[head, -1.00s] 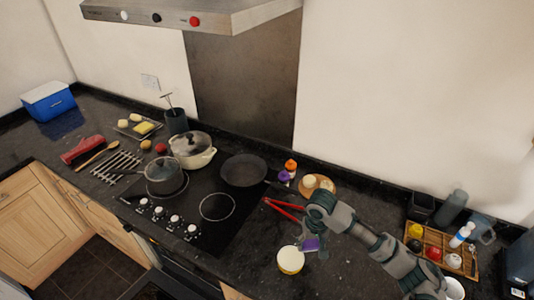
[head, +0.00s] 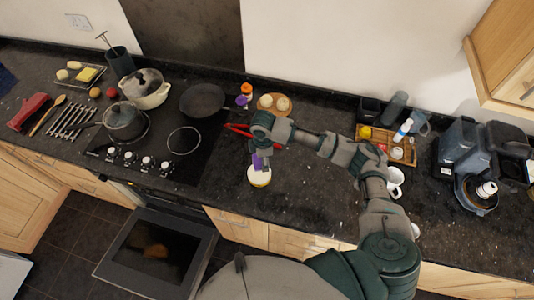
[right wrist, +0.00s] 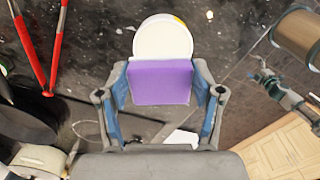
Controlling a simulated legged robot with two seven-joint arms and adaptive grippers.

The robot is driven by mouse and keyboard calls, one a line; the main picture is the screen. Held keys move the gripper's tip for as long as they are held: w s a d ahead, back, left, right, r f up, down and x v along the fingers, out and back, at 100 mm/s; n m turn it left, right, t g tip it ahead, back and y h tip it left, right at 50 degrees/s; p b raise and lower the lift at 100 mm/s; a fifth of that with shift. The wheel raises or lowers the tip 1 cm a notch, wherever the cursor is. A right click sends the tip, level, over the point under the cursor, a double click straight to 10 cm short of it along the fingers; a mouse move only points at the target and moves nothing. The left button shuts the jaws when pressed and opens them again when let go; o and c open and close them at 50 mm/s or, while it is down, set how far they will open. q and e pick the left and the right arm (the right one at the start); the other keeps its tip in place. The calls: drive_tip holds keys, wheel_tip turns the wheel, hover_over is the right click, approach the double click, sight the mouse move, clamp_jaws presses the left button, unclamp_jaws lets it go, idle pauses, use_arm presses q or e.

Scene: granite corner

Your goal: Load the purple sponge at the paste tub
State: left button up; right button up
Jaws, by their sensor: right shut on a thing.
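The purple sponge (head: 257,163) is between the fingers of my right gripper (head: 262,152). In the right wrist view the sponge (right wrist: 160,82) fills the gap between the two blue-grey fingers, its broad face toward the camera. The paste tub (head: 259,180) is a short round tub with a white top and some yellow on its side, standing on the dark counter. In the right wrist view the tub (right wrist: 163,37) shows just beyond the sponge, which hides its near edge. I cannot tell whether sponge and tub touch. My left gripper is not in view.
Red-handled tongs (right wrist: 36,45) lie beside the gripper. A frying pan (head: 202,99) and pots stand on the hob to the left. A round board (head: 273,104) and small bottles are behind. A wooden tray (head: 384,143) is right. The oven door (head: 155,250) hangs open below.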

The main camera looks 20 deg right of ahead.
drive_tip(key=shift+a+n+p, duration=0.2)
drive_tip(key=shift+n+p, duration=0.1)
drive_tip(key=shift+n, duration=0.6)
drive_tip(key=shift+f+n, duration=0.15)
drive_tip(key=shift+n, duration=0.15)
drive_tip(key=shift+f+b, duration=0.6)
drive_tip(key=shift+f, duration=0.35)
wheel_tip(320, 180, down, 4)
drive_tip(key=b, duration=0.5)
drive_tip(key=shift+f, duration=0.4)
drive_tip(key=shift+s+f+p, duration=0.15)
drive_tip(key=shift+f+p, duration=0.05)
drive_tip(key=shift+p, duration=0.2)
idle(1.4)
